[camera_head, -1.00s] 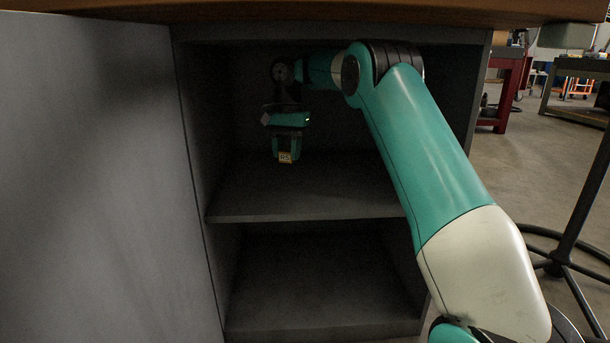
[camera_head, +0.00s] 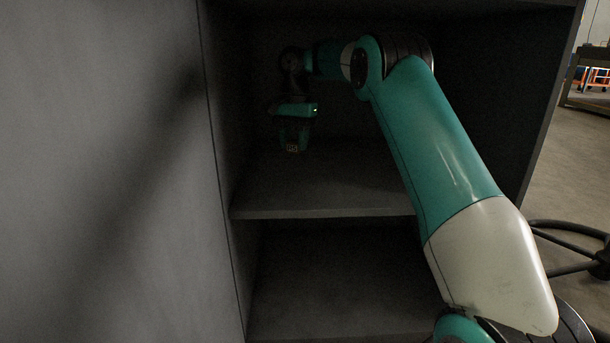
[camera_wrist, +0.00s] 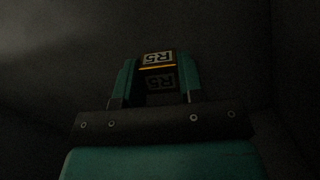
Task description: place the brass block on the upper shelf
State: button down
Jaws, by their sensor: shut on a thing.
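The brass block (camera_head: 292,149) shows as a small dark block with a pale R5 label, held at the lower end of my gripper (camera_head: 293,143). In the wrist view the block (camera_wrist: 158,70) sits between the two green fingers of my gripper (camera_wrist: 159,77), with R5 marks on two faces. The gripper is shut on it. The upper shelf (camera_head: 320,205) is a grey board inside the cabinet. The block is inside the upper compartment, towards its left, and appears apart from the shelf. The exact height above it is hard to tell in the dim light.
A lower compartment (camera_head: 340,285) lies beneath the shelf. The cabinet's left side panel or door (camera_head: 100,170) is close to the gripper's left. The right wall (camera_head: 545,130) stands beyond my arm. The upper shelf looks bare.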

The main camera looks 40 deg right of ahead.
aim_at(295, 172)
jog(key=shift+f+b, duration=2.2)
jog(key=shift+f, duration=0.65)
jog(key=c, duration=0.7)
grip_release()
jog(key=shift+r, duration=0.1)
jog(key=shift+c, duration=0.2)
jog(key=r+p, duration=0.7)
jog(key=p, duration=0.1)
jog(key=shift+w+d+r, duration=0.2)
jog(key=shift+d+r, duration=0.1)
jog(key=shift+r, duration=0.1)
